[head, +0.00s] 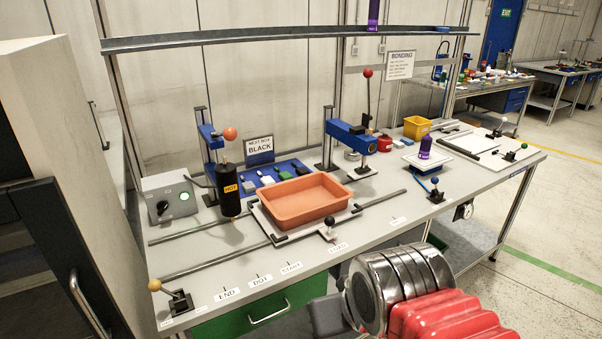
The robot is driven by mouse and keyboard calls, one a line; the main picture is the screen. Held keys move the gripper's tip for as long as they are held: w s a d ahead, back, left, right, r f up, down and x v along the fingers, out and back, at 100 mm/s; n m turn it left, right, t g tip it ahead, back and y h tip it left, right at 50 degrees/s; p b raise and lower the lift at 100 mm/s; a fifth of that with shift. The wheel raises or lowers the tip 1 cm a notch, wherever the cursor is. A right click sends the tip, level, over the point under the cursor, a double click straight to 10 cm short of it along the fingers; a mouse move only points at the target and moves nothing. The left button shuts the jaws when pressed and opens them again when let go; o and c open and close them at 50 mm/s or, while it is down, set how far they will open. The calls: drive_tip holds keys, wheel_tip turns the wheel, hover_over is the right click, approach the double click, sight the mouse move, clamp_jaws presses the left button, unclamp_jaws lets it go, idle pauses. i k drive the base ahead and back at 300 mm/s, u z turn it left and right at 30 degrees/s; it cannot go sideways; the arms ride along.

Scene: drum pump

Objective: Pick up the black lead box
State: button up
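A low blue holder (240,186) stands behind the orange tray and carries a row of small coloured boxes. A white box (267,180) and a green box (285,175) show in the row. A dark box (302,170) sits at its right end; it is too small to tell whether it is black. The sign (260,147) behind the row reads "NEXT BOX BLACK". My arm shows at the lower right, in front of the bench and well short of the row. No fingertips of my gripper can be made out.
The orange tray (306,215) sits on the bench between rails, in front of the boxes. A black "HOT" cylinder (229,192) stands left of the row. A blue press (350,136) stands right. An overhead shelf (270,37) spans the bench. The front edge is mostly clear.

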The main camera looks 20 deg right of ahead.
sight(300, 171)
drive_tip(key=z, duration=2.15)
drive_tip(key=i, duration=1.65)
